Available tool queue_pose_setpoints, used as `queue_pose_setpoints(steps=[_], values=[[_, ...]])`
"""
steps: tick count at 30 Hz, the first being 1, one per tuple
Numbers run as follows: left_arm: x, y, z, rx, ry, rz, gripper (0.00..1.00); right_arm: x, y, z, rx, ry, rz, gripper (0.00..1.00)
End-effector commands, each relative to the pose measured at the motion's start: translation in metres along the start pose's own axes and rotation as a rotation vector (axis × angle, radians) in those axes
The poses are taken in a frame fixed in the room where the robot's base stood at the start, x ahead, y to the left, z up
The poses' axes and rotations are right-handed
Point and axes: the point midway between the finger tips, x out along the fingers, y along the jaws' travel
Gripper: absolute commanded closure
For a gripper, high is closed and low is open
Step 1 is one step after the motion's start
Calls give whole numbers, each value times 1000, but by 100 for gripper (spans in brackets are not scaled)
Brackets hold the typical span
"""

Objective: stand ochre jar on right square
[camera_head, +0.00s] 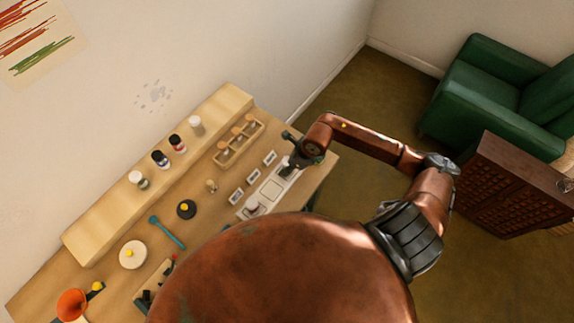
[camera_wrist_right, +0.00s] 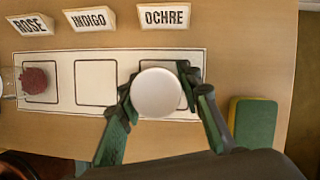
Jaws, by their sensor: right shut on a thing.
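My right gripper (camera_head: 292,164) is over the far right end of the white mat (camera_head: 270,188). In the right wrist view, my right gripper (camera_wrist_right: 160,98) is shut on a jar with a round white lid (camera_wrist_right: 157,92). The lid hides the jar's contents, so their colour does not show. The jar is over the right square (camera_wrist_right: 185,84), below the OCHRE card (camera_wrist_right: 167,17). I cannot tell whether its base touches the mat. The middle square (camera_wrist_right: 96,83) is empty. A jar with dark red contents (camera_wrist_right: 35,80) is at the left square. My left gripper is not in view.
The ROSE card (camera_wrist_right: 30,25) and INDIGO card (camera_wrist_right: 90,20) stand behind the mat. A green and yellow block (camera_wrist_right: 252,124) lies right of the gripper. A wooden rack (camera_head: 238,143) and a raised shelf with several jars (camera_head: 110,215) are farther back.

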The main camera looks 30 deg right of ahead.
Motion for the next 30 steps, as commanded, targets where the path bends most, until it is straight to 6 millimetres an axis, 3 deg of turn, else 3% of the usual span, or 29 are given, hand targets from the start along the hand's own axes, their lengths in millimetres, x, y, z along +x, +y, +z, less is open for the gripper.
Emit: queue_pose_setpoints(steps=[9, 10, 17, 26, 30], values=[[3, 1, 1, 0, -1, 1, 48, 4, 0, -1, -1, -1, -1, 93], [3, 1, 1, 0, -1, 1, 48, 4, 0, -2, -1, -1, -1, 67], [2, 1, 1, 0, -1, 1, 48, 3, 0, -1, 0, -1, -1, 51], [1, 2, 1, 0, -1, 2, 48, 2, 0, -1, 0, -1, -1, 50], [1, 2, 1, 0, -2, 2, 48, -8, -1, 0, -1, -1, -3, 50]])
